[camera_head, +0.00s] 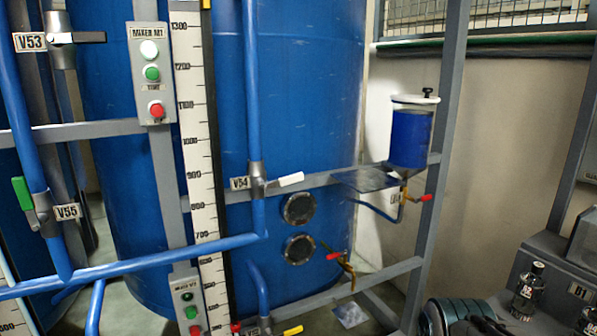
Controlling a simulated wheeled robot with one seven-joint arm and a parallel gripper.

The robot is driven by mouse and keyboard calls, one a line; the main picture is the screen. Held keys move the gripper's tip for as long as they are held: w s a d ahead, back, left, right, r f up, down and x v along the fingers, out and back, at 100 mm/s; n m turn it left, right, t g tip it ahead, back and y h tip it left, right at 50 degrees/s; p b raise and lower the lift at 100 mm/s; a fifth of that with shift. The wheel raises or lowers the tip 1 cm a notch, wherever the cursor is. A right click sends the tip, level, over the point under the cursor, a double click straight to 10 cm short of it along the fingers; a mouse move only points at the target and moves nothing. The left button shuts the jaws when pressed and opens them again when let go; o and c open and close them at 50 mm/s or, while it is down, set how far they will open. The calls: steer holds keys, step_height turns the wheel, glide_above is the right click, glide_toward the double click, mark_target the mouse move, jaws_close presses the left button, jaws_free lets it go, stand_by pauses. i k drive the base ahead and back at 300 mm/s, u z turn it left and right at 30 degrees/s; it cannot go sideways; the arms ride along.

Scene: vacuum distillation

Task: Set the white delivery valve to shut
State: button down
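A valve labelled V54 (257,180) sits on a vertical blue pipe in front of the large blue tank, near the middle of the view. Its white lever handle (290,179) points right and slightly up, across the line of the pipe. I cannot tell from the labels which one is the delivery valve. My gripper is not in view.
Valve V55 (43,212) has an upright green handle (22,193). Grey frame bars (330,180) cross near V54. A blue vessel (411,135) with red-handled valve (425,198) hangs at right. A ribbed teal machine (458,312) is at bottom right. The space right of V54's handle looks open.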

mark_target(289, 180)
steer(key=z, duration=0.3)
steer(key=k, duration=0.2)
steer(key=u, duration=0.95)
steer(key=i, duration=1.2)
steer(key=z, duration=0.75)
